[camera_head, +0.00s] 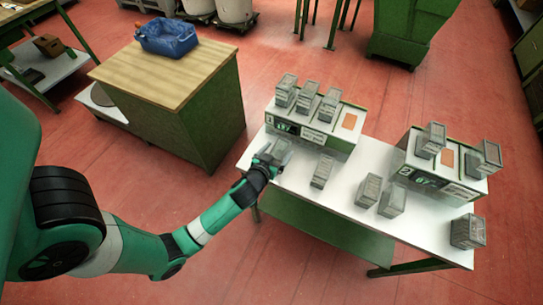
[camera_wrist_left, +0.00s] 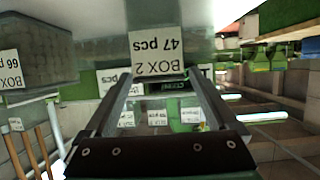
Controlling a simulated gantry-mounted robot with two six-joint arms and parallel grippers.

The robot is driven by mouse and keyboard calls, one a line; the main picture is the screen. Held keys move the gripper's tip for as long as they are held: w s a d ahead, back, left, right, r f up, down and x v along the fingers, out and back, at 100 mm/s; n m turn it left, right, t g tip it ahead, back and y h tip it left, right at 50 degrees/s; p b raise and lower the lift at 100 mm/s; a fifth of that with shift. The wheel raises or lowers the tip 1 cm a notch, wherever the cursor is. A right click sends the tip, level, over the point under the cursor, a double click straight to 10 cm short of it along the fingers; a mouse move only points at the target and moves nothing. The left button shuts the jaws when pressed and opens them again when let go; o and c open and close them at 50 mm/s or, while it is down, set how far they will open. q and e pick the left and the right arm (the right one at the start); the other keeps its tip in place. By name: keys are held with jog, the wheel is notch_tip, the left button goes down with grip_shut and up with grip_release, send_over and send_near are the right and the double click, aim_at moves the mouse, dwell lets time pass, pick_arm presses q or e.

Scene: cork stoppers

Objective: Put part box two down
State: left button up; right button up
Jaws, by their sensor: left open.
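My left gripper (camera_head: 268,162) is at the left end of the white table (camera_head: 340,190). A small pale box (camera_head: 281,150) stands at its fingertips in the head view, partly hidden by the gripper. In the left wrist view a label reading BOX 2, 47 pcs (camera_wrist_left: 157,52) appears upside down just beyond the fingers. The open fingers (camera_wrist_left: 160,92) are apart on either side below that label. The walls of box two are hard to make out there, so I cannot tell whether the fingers touch it. My right gripper is not in view.
A grey box marked 66 pcs (camera_wrist_left: 38,55) is beside it in the left wrist view. One station (camera_head: 318,132) carries several boxes; a second station (camera_head: 425,180) is at the right. Loose boxes (camera_head: 322,171) stand on the table. A blue bin (camera_head: 167,38) sits on a wooden-topped cabinet.

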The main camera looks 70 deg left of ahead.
pick_arm(q)
jog(key=v, duration=0.6)
jog(key=shift+s+d+p, duration=0.25)
jog(key=shift+s+p, duration=0.05)
jog(key=shift+w+r, duration=0.1)
jog(key=shift+r, duration=0.05)
jog(key=w+d+r+m+t+h, duration=0.1)
jog(key=w+d+r+t, duration=0.15)
jog(key=w+r, duration=0.45)
jog(key=w+d+r+t, duration=0.2)
jog(key=w+r+t, duration=0.1)
jog(key=r, duration=0.8)
jog(key=w+d+r+m+t+h, duration=0.1)
jog(key=w+d+r+t, duration=0.3)
jog(key=r, duration=0.5)
jog(key=s+d+r+m+t+h, duration=0.2)
jog(key=d+r+h, duration=0.1)
jog(key=r, duration=0.8)
jog(key=s+d+r+m+t+h, duration=0.2)
jog(key=d+r, duration=0.3)
jog(key=r, duration=0.6)
jog(key=s+d+r+m+t+h, duration=0.3)
jog(key=d+r+t+h, duration=0.1)
jog(key=r, duration=0.7)
jog(key=shift+d+m, duration=0.4)
